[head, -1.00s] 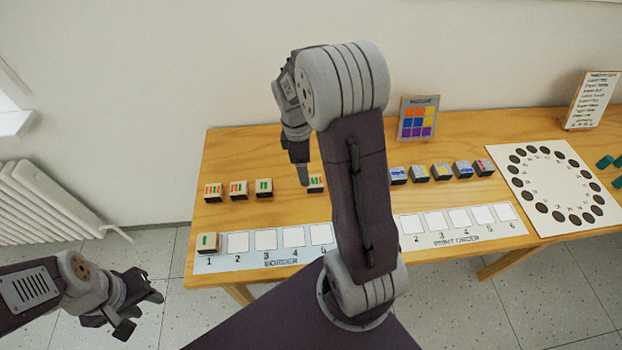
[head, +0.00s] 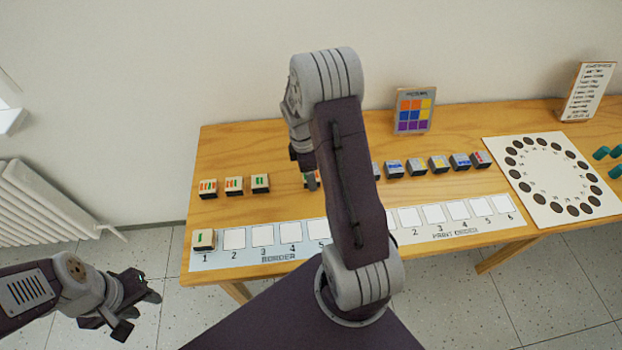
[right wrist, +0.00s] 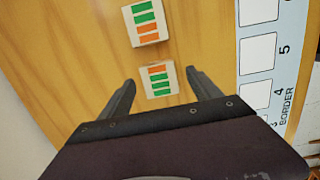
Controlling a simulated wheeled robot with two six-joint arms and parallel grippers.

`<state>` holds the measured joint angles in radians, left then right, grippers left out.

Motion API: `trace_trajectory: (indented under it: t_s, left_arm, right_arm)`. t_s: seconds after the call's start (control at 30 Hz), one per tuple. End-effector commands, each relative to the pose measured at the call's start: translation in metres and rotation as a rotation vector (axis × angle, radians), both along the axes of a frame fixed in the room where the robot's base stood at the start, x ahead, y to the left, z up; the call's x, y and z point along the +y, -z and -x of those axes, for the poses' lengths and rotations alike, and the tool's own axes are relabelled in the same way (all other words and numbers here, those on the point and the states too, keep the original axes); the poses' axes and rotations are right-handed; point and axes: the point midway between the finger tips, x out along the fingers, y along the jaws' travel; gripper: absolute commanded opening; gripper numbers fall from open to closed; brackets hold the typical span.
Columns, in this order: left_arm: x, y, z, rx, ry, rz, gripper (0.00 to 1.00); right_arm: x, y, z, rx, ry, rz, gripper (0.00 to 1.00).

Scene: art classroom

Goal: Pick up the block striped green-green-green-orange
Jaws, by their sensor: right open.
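A pale block striped green-green-green-orange (right wrist: 159,79) shows in the right wrist view, with its orange stripe toward the top of the picture. My right gripper (right wrist: 160,77) is open, with one finger on each side of this block and a visible gap on both sides. In the head view a block at the right gripper (head: 304,163) is mostly hidden by my arm and its stripes cannot be read. My left gripper (head: 140,312) is open and empty, off the table's left front.
Another green-and-orange block (right wrist: 146,23) lies close to it. Several striped blocks (head: 234,186) stand in a row at left. One block (head: 203,240) sits on slot 1 of the BORDER strip (head: 215,259). Blue, yellow and red-marked blocks (head: 439,164) stand to the right.

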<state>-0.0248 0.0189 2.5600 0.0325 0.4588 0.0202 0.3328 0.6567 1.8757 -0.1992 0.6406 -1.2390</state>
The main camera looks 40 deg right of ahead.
Motion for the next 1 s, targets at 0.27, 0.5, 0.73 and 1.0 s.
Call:
trace_trajectory:
  t_s: [0.27, 0.5, 0.73, 1.0]
  left_arm:
    - [0.0, 0.0, 0.0, 0.0, 0.0, 0.0, 0.36]
    - [0.0, 0.0, 0.0, 0.0, 0.0, 0.0, 0.36]
    - [0.0, 0.0, 0.0, 0.0, 0.0, 0.0, 0.36]
    - [0.0, -0.006, 0.0, 0.0, 0.0, 0.0, 0.36]
  right_arm:
    - [0.0, 0.002, 0.0, -0.001, 0.001, 0.001, 0.62]
    - [0.0, 0.002, 0.0, -0.001, 0.001, 0.001, 0.07]
    - [-0.001, 0.0, 0.0, -0.002, 0.001, 0.001, 0.07]
    - [-0.001, -0.036, -0.002, -0.007, 0.0, 0.003, 0.07]
